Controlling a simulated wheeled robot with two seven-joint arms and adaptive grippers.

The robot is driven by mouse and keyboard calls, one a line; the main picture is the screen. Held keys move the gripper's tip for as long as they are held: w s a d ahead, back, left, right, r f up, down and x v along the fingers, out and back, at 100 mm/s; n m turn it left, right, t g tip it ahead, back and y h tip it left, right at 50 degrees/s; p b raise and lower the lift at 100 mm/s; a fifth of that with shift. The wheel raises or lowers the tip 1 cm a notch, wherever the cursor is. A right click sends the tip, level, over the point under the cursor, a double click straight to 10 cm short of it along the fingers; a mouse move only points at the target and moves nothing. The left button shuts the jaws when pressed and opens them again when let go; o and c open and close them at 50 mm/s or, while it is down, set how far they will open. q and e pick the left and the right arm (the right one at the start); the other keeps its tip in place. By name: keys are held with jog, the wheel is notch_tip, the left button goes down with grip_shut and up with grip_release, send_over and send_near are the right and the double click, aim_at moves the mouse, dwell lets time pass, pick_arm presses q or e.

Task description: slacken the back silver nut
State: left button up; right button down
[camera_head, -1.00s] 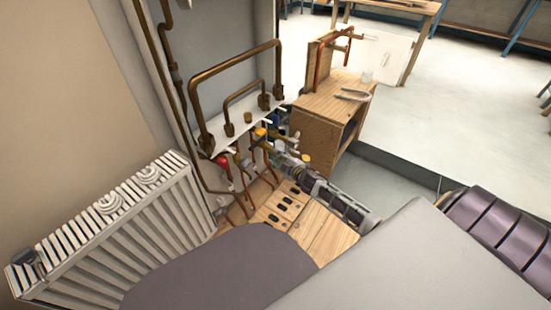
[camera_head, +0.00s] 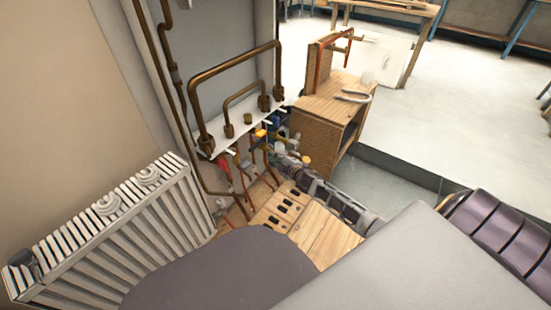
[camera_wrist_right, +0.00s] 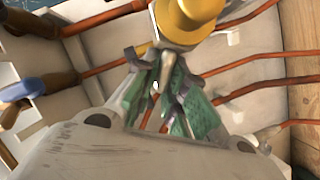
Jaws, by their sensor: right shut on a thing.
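My right gripper (camera_head: 280,150) reaches in among the valves and copper pipes below the white shelf, where its tips are small and partly hidden. In the right wrist view its green-padded fingers (camera_wrist_right: 166,65) are close together, their grey tips at the silver nut (camera_wrist_right: 176,43) just under a yellow cap (camera_wrist_right: 188,14). The gripper is shut on that nut, though the contact is partly hidden by the fingers. From these frames I cannot tell whether the nut has turned. My left gripper is not in view.
Copper pipes (camera_wrist_right: 262,58) run close behind the fingers. A blue handle (camera_wrist_right: 28,88) lies at the left of the wrist view. A white radiator (camera_head: 110,235) stands at left, and a wooden cabinet (camera_head: 318,128) behind. Bronze pipe loops (camera_head: 235,65) rise above the shelf.

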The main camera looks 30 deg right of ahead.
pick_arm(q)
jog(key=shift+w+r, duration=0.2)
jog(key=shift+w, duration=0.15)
